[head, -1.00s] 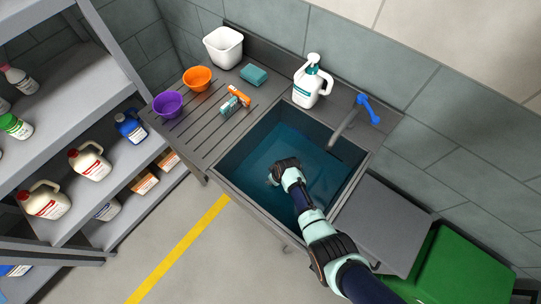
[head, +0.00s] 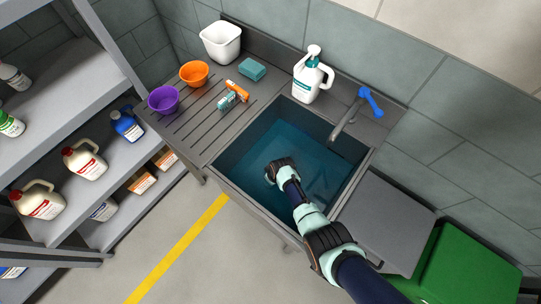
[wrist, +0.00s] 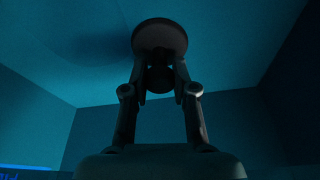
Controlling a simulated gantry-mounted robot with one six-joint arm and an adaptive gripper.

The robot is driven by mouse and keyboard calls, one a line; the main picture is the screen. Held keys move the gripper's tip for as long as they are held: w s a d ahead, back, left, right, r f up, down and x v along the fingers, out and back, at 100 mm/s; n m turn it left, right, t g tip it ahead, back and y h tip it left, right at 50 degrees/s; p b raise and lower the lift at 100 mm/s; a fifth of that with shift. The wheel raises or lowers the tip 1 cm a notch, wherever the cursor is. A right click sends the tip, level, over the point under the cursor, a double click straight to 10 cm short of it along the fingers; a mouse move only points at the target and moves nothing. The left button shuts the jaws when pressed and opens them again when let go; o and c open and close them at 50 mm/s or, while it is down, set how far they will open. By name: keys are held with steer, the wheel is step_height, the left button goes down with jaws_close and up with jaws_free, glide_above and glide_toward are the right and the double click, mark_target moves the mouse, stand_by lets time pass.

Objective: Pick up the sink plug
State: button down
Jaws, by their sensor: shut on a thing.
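The sink plug (wrist: 158,36) is a dark round disc with a stem, in the upper middle of the wrist view. My gripper (wrist: 160,82) is shut on the stem, with the disc beyond the fingertips. In the head view my gripper (head: 272,178) is inside the sink (head: 232,182), left of its middle, at the blue water. I cannot make out the plug in the head view. How deep the fingertips are is unclear.
A blue-handled tap (head: 370,101) and a white pump jug (head: 306,84) stand behind the sink. Purple (head: 163,101) and orange bowls (head: 195,74) sit on the drainboard at left. A grey panel (head: 388,215) and green bin (head: 465,262) lie to the right.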

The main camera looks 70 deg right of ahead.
steer(key=shift+r, duration=0.1)
step_height(320, 180, up, 20)
steer(key=p, duration=0.8)
